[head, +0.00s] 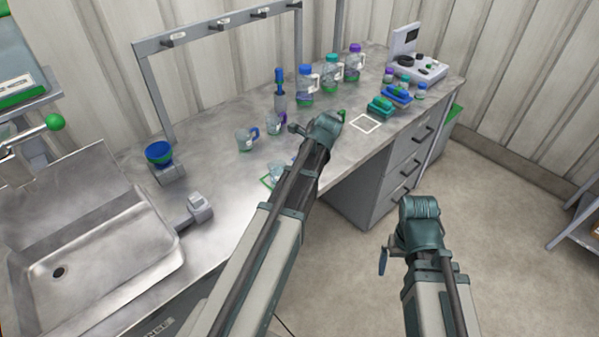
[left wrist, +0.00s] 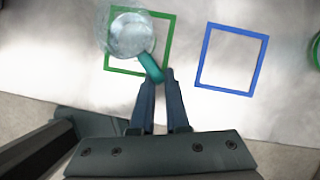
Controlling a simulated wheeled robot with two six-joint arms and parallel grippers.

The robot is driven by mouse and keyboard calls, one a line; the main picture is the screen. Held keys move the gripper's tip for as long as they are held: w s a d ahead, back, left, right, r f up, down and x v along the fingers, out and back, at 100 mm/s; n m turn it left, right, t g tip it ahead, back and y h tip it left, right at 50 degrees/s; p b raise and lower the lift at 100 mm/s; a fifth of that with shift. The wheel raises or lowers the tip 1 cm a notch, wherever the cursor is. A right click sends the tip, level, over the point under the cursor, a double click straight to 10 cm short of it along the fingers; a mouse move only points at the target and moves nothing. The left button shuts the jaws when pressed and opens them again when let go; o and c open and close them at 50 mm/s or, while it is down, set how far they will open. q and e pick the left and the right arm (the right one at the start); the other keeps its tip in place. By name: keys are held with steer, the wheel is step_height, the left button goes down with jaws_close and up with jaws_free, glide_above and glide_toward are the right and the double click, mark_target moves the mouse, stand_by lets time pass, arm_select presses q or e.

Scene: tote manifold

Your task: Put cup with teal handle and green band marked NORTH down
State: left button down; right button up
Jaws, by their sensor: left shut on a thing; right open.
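A clear cup (left wrist: 130,36) with a teal handle (left wrist: 151,67) shows in the left wrist view. My left gripper (left wrist: 160,80) is shut on the handle. The cup overlaps the upper left part of a green square outline (left wrist: 108,67) and crosses its left edge. I cannot tell whether its base touches the bench. No band or NORTH lettering is readable. In the head view a clear cup (head: 277,171) shows near the green outline (head: 266,182), partly behind my left arm, which hides the left fingertips. My right gripper (head: 383,261) is open and empty, off the bench's front.
A blue square outline (left wrist: 202,68) lies right of the green one. Cups with blue (head: 245,140) and purple (head: 274,123) handles stand nearby. A sink (head: 95,250) is at left.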

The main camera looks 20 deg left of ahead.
arm_select(q)
steer(key=shift+f, duration=0.2)
steer(key=c, duration=0.9)
jaws_free()
steer(key=shift+r, duration=0.1)
steer(key=shift+r, duration=0.1)
steer(key=shift+d+r+p, duration=0.2)
steer(key=shift+r+p, duration=0.35)
steer(key=shift+p, duration=0.1)
steer(key=w+p+v, duration=0.1)
steer(key=p+v, duration=0.9)
steer(key=v, duration=0.1)
steer(key=s+d+n+h, duration=0.1)
steer(key=s+d+n, duration=0.4)
steer(key=s+d, duration=0.1)
steer(key=s+d+f+n+h, duration=0.1)
steer(key=s+d+n, duration=0.4)
steer(key=s+d, duration=0.1)
steer(key=s+d+n+h, duration=0.1)
steer(key=s+d+n, duration=0.4)
steer(key=s+d, duration=0.2)
steer(key=shift+d+f+n+g, duration=0.3)
steer(key=shift+d+g, duration=0.1)
